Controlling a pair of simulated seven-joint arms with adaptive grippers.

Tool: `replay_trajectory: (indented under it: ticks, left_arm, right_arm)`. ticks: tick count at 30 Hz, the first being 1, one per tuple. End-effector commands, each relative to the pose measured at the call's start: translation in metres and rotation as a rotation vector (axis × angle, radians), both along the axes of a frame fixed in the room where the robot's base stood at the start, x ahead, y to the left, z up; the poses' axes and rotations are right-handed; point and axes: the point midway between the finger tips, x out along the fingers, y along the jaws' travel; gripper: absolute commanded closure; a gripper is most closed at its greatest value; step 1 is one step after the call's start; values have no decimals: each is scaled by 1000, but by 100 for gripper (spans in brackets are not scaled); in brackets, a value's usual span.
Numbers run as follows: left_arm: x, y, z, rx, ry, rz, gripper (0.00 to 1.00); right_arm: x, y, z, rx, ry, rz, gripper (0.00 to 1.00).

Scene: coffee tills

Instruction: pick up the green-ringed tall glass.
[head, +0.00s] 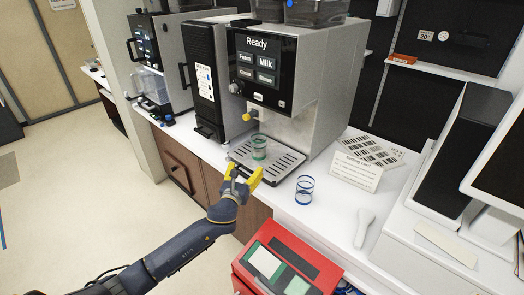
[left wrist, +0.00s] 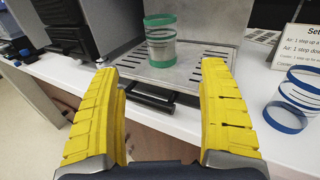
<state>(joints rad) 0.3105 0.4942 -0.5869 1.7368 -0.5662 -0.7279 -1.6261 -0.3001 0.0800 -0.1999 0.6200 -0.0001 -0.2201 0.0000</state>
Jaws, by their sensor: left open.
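The green-ringed tall glass (head: 259,147) stands upright on the drip tray (head: 281,168) of the coffee machine. In the left wrist view the glass (left wrist: 160,40) is clear with green bands, straight ahead between my fingers and beyond their tips. My left gripper (head: 243,176) has yellow fingers and is open and empty, just in front of the tray's front edge. It also shows in the left wrist view (left wrist: 160,85). The fingers are apart from the glass. My right gripper is in neither view.
A blue-ringed glass (head: 304,190) stands on the white counter right of the tray; it also shows in the left wrist view (left wrist: 297,98). A sign card (head: 356,172) and a white scoop-like thing (head: 363,228) are further right. A red device (head: 283,262) stands in front. The machine (head: 315,90) overhangs the tray.

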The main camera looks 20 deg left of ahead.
Motion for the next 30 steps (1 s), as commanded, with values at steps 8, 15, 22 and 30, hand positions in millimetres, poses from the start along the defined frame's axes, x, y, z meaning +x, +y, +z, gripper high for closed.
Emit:
replay_trajectory:
  ticks: [8,15,22,30]
  left_arm:
    - [33,-1,12,32,-21,-1,23]
    - [77,-1,12,29,-20,-2,23]
    - [108,-1,11,29,-19,-3,23]
    - [122,-1,11,28,-19,-4,23]
  right_arm:
    - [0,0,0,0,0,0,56]
    - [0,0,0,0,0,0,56]
    - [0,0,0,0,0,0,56]
    - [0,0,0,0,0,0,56]
